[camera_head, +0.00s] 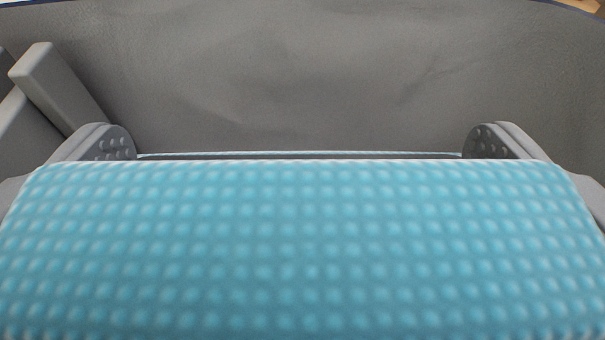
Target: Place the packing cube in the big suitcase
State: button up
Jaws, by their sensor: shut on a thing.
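The packing cube (300,240) is light blue with a raised dotted surface and fills the lower half of the view. My gripper (300,150) is shut on it, with one dark padded fingertip at its left end and one at its right end. Behind it is the grey inner lining of the big suitcase (300,70), with a thin dark blue rim along the top of the view. The underside of the packing cube is hidden, so I cannot tell whether it touches the suitcase floor.
A grey bar-like piece (55,85) stands tilted at the left, close to the left fingertip. The grey lining wall spans the back. A small tan patch shows past the rim at the top right corner.

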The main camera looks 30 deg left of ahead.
jog(key=shift+f, duration=0.1)
jog(key=o, duration=1.1)
jog(key=shift+r, duration=0.45)
jog(key=p+v, duration=0.1)
jog(key=v, duration=0.6)
jog(key=shift+s+d+r+p, duration=0.2)
jog(key=shift+r+p, duration=0.1)
jog(key=shift+p, duration=0.1)
